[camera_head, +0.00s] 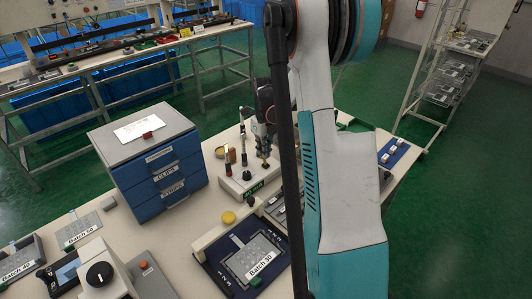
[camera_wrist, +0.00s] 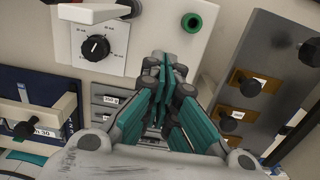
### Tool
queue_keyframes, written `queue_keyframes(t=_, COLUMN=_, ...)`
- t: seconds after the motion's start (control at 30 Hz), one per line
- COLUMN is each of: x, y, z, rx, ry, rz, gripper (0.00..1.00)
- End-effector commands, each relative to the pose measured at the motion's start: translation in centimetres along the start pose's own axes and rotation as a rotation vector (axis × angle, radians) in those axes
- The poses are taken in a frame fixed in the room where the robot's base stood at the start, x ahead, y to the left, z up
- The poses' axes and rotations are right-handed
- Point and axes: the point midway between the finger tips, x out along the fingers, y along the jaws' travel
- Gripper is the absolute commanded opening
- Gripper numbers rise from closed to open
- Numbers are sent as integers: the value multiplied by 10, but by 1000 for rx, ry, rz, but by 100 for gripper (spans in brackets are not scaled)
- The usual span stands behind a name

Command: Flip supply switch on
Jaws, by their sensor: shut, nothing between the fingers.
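No switch can be read as the supply switch. In the wrist view, a white panel (camera_wrist: 60,58) carries a black dial (camera_wrist: 96,47) with small markings around it. A green ring (camera_wrist: 191,22) sits on a pale surface at the top. A grey unit (camera_wrist: 271,58) on the right has brown plates with dark round knobs (camera_wrist: 249,88); its small labels are unreadable. My gripper (camera_wrist: 166,68) is shut and empty, between the white panel and the grey unit. In the head view my gripper (camera_head: 263,125) is partly hidden by my arm, above a white block (camera_head: 243,182) holding small upright items.
A blue drawer cabinet (camera_head: 160,170) stands left of the white block. A Batch 30 tray (camera_head: 222,263), a yellow round piece (camera_head: 228,217), a black-knob box (camera_head: 98,275) and a grey box with a red button (camera_head: 143,265) crowd the front. My arm hides the table's middle right.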

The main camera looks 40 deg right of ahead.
Motion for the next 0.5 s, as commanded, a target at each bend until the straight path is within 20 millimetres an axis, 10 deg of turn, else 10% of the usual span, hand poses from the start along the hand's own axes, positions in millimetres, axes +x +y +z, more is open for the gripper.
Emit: queue_keyframes(t=0.5, x=1, y=0, z=7, rx=0, ry=0, rz=0, gripper=0)
